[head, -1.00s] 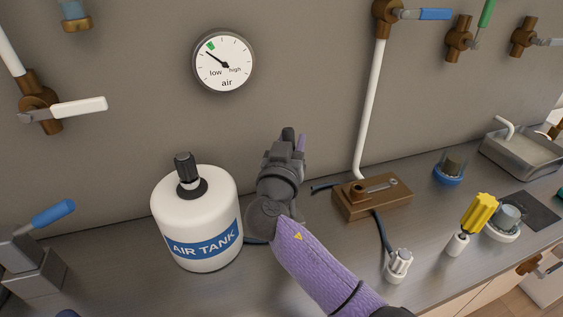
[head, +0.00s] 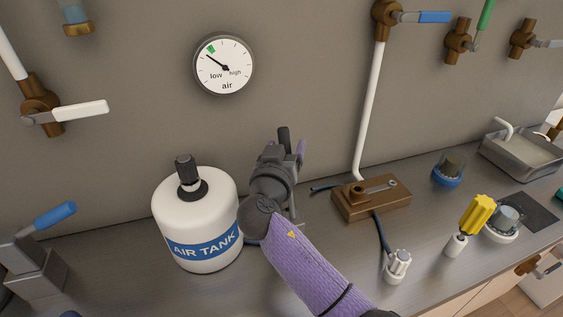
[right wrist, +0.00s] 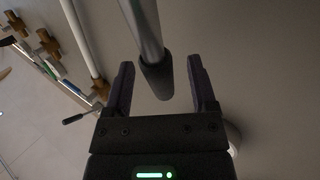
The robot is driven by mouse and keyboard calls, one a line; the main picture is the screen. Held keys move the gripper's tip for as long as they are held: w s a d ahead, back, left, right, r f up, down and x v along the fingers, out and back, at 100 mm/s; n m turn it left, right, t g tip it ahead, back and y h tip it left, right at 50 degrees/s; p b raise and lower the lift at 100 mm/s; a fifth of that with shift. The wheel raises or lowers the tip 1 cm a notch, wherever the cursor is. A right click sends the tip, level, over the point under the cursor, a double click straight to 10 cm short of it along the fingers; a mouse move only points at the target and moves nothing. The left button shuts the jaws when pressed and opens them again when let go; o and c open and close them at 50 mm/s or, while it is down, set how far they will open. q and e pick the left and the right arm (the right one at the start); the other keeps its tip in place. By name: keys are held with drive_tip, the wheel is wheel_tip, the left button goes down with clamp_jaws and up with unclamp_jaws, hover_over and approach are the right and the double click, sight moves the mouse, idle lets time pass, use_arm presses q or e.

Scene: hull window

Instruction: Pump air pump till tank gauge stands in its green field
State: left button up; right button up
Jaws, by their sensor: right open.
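The air gauge (head: 224,65) is on the wall. Its needle points to the upper left, just beside the small green field, on the side away from "high". The white air tank (head: 198,215) with a black cap stands on the bench below. My right gripper (head: 292,146) is just right of the tank and hides most of the pump. A dark pump handle (head: 284,136) shows at its tip. In the right wrist view, the dark grip on a metal rod (right wrist: 157,80) stands between the open fingers (right wrist: 163,90), with gaps at both sides. My left gripper is out of view.
A white knob (head: 398,264) and a yellow-handled piece (head: 476,215) stand further right. A blue-handled lever (head: 52,214) is at the left. Valves line the wall.

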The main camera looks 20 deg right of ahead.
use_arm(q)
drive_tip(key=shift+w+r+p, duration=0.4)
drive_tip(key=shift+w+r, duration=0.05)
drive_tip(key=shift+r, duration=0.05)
use_arm(e)
drive_tip(key=v, duration=0.5)
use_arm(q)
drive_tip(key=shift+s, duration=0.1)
